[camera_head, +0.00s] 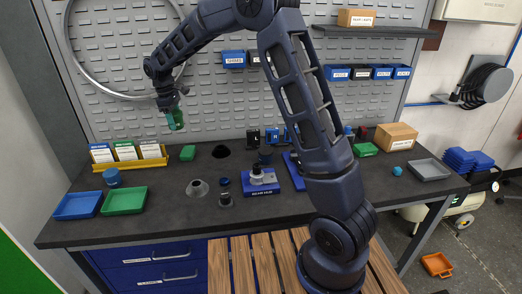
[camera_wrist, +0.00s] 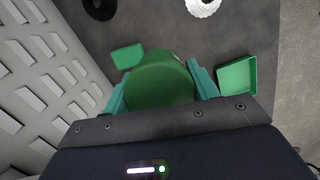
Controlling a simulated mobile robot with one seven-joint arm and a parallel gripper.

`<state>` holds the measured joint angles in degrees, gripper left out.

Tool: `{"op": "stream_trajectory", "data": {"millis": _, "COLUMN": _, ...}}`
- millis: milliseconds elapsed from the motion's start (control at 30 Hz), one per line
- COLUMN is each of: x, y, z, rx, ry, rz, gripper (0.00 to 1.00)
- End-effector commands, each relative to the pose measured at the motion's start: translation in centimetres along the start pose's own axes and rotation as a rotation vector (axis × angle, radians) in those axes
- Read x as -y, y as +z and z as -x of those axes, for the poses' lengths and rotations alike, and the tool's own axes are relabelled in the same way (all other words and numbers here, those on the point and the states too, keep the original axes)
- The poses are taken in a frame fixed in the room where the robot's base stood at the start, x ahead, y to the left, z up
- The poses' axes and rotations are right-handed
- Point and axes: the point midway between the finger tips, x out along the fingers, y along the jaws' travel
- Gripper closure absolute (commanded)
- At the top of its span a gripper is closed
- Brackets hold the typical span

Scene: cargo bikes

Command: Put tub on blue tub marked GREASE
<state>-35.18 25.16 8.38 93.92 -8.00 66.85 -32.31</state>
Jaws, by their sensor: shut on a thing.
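My gripper (camera_head: 174,112) is raised above the back left of the workbench, in front of the pegboard. It is shut on a green tub (camera_head: 176,121), held clear of the bench. In the wrist view the round green tub (camera_wrist: 160,84) sits between my two teal fingers. A round blue tub (camera_head: 112,177) stands on the bench at the left, behind the blue and green trays. It is below and left of my gripper, and no marking on it can be read. It does not show clearly in the wrist view.
A blue tray (camera_head: 78,205) and a green tray (camera_head: 124,201) lie at the front left. A yellow rack of packets (camera_head: 130,162) stands behind the blue tub.

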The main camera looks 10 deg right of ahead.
Motion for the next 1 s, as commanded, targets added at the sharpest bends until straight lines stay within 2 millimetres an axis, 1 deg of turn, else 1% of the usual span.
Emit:
{"op": "stream_trajectory", "data": {"millis": 33, "x": -1.2, "y": 2.1, "z": 0.3, "rx": -0.002, "ry": 0.001, "rz": -0.007, "gripper": 0.69}}
{"op": "stream_trajectory", "data": {"millis": 167, "x": -3.5, "y": 6.8, "z": 0.6, "rx": -0.004, "ry": 0.001, "rz": -0.006, "gripper": 0.69}}
{"op": "stream_trajectory", "data": {"millis": 200, "x": -4.1, "y": 8.3, "z": 0.7, "rx": -0.004, "ry": 0.000, "rz": -0.005, "gripper": 0.69}}
{"op": "stream_trajectory", "data": {"millis": 267, "x": -4.9, "y": 10.6, "z": 0.8, "rx": -0.005, "ry": 0.001, "rz": -0.005, "gripper": 0.69}}
{"op": "stream_trajectory", "data": {"millis": 300, "x": -5.4, "y": 12.1, "z": 0.9, "rx": -0.004, "ry": 0.000, "rz": -0.006, "gripper": 0.69}}
{"op": "stream_trajectory", "data": {"millis": 433, "x": -6.7, "y": 16.9, "z": 1.0, "rx": -0.005, "ry": 0.002, "rz": -0.005, "gripper": 0.69}}
{"op": "stream_trajectory", "data": {"millis": 567, "x": -7.6, "y": 21.7, "z": 1.1, "rx": -0.004, "ry": 0.003, "rz": -0.004, "gripper": 0.69}}
{"op": "stream_trajectory", "data": {"millis": 600, "x": -7.8, "y": 23.2, "z": 1.1, "rx": -0.003, "ry": 0.002, "rz": -0.005, "gripper": 0.69}}
{"op": "stream_trajectory", "data": {"millis": 667, "x": -8.0, "y": 25.4, "z": 1.1, "rx": -0.002, "ry": 0.003, "rz": -0.005, "gripper": 0.69}}
{"op": "stream_trajectory", "data": {"millis": 700, "x": -8.1, "y": 26.8, "z": 1.1, "rx": -0.002, "ry": 0.002, "rz": -0.005, "gripper": 0.69}}
{"op": "stream_trajectory", "data": {"millis": 800, "x": -8.1, "y": 30.0, "z": 1.0, "rx": 0.000, "ry": 0.002, "rz": -0.003, "gripper": 0.69}}
{"op": "stream_trajectory", "data": {"millis": 900, "x": -8.0, "y": 32.6, "z": 0.9, "rx": 0.002, "ry": 0.002, "rz": -0.003, "gripper": 0.69}}
{"op": "stream_trajectory", "data": {"millis": 1000, "x": -7.8, "y": 34.4, "z": 0.8, "rx": 0.003, "ry": 0.004, "rz": -0.001, "gripper": 0.69}}
